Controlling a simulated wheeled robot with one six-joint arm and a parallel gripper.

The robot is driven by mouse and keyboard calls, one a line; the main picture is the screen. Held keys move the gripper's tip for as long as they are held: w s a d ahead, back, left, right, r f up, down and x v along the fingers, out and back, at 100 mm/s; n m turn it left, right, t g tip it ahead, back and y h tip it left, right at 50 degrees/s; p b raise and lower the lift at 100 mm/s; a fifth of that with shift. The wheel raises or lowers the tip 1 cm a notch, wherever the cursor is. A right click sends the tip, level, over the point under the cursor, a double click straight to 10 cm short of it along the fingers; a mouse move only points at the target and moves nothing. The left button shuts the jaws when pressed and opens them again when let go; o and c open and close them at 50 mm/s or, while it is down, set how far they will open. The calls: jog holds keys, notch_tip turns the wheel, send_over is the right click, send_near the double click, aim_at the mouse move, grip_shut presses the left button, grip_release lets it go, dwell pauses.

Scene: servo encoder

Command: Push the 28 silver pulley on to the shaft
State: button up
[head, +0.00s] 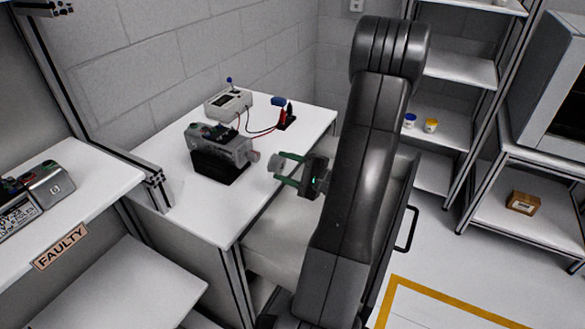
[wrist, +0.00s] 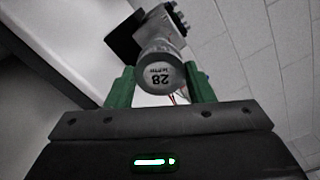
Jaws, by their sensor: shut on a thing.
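The silver pulley (wrist: 161,77) shows in the wrist view with the number 28 on its round face, upside down. My gripper (wrist: 161,90) has its green fingers on both sides of the pulley, shut on it. In the head view my gripper (head: 283,170) holds the pulley (head: 275,161) above the table's front edge. The servo motor (head: 222,152) stands in a black holder on the white table. Its shaft end (head: 255,156) points toward the pulley, with a small gap between them in the head view. In the wrist view the motor (wrist: 165,22) lies behind the pulley, which hides the shaft.
A grey meter box (head: 228,104) with red and black leads stands behind the motor on the white table (head: 185,200). A black stand (head: 286,120) with probes is at its right. A shelf marked FAULTY (head: 61,247) holds other motors at left.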

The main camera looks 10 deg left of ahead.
jog(key=shift+p+x, duration=0.45)
jog(key=shift+x, duration=1.3)
jog(key=shift+w+a+b, duration=0.1)
jog(key=shift+a+b, duration=0.25)
jog(key=shift+a, duration=0.1)
jog(key=o, duration=1.2)
jog(key=shift+c, duration=0.5)
jog(key=shift+d, duration=0.3)
jog(key=shift+b+v, duration=0.75)
jog(key=shift+v, duration=0.5)
